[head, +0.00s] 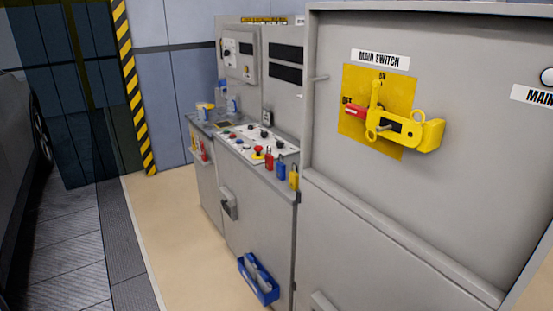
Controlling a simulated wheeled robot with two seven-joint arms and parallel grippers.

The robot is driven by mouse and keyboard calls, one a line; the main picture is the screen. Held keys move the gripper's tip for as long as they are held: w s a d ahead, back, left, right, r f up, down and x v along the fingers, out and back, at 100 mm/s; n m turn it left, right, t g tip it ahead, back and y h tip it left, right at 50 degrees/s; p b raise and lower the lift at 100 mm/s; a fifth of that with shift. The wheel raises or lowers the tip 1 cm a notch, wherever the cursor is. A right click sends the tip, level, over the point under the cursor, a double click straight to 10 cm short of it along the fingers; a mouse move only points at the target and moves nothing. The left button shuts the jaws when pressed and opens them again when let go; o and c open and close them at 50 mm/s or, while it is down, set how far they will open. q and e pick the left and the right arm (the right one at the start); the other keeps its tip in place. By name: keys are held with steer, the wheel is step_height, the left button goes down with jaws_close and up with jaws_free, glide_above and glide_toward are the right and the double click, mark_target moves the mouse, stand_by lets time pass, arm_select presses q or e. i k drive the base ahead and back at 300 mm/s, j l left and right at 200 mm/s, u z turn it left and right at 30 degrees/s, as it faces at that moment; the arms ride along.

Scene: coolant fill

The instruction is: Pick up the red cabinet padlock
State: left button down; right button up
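A small red padlock (269,162) is at the right end of the console's front edge in the head view. A blue padlock (281,171) and a yellow padlock (293,178) are beside it in a row to its right. I cannot tell whether they hang or stand there. No label is readable on the red padlock at this size. Neither of my grippers is in view.
A grey cabinet (400,215) fills the right side, with a yellow main switch (390,118) that has a red handle. The console panel (235,140) carries buttons, including a red one. A blue bin (257,280) is low on the console front. Beige floor (175,230) is clear at left.

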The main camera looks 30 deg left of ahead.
mark_target(268, 158)
steer(key=i+j+u, duration=0.45)
steer(key=i+j, duration=0.75)
